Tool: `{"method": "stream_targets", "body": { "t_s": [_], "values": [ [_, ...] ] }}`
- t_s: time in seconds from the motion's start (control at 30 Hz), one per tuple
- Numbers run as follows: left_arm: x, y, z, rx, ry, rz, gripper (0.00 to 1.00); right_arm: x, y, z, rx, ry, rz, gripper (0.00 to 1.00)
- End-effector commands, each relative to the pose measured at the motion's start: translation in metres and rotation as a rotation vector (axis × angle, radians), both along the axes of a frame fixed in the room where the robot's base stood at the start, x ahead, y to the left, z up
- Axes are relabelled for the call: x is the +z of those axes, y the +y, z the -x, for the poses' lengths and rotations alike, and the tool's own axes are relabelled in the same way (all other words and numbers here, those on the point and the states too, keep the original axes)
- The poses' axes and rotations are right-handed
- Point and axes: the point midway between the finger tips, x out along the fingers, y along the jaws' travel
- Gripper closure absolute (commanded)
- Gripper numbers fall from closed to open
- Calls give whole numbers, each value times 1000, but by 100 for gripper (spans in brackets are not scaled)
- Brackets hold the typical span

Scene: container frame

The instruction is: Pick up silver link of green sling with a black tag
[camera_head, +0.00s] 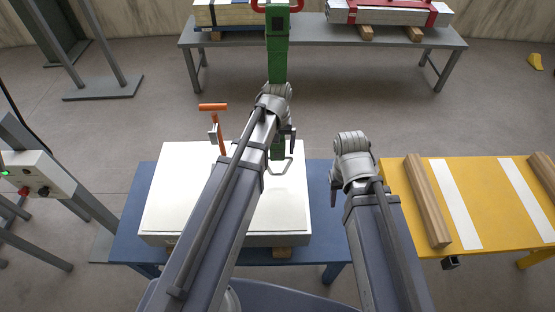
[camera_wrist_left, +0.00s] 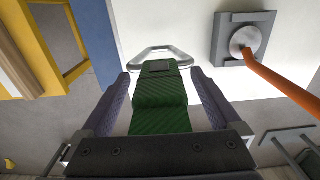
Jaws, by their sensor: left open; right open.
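The green sling (camera_head: 277,60) hangs down from above and passes behind my left wrist. Its silver link (camera_head: 288,165) shows below the wrist, over the white panel. In the left wrist view, the silver link (camera_wrist_left: 163,52) is at the sling's far end, with the black tag (camera_wrist_left: 160,67) beside it. My left gripper (camera_wrist_left: 162,82) is open, its two fingers on either side of the green strap. The link lies just beyond the fingertips. My right gripper (camera_head: 333,194) is open and empty, right of the white panel and apart from the sling.
The white panel (camera_head: 180,185) lies on a blue table (camera_head: 135,215). An orange-handled clamp (camera_head: 216,125) stands on its back edge, left of my left arm. A yellow table (camera_head: 480,205) with wooden beams stands at right. A grey table (camera_head: 330,38) with loads stands behind.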

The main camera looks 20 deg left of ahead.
Motion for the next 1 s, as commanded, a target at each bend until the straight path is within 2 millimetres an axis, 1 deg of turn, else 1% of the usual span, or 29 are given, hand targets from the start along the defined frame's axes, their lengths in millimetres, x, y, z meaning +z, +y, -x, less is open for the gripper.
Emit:
{"method": "stream_targets", "body": {
  "t_s": [0.17,0.27,1.0],
  "values": [
    [1,0,0,0,0,0,3,1,0,0,0,0,0,50],
    [1,0,0,0,0,0,13,1,0,0,0,0,0,50],
    [1,0,0,0,0,0,96,1,0,0,0,0,0,50]
  ]
}}
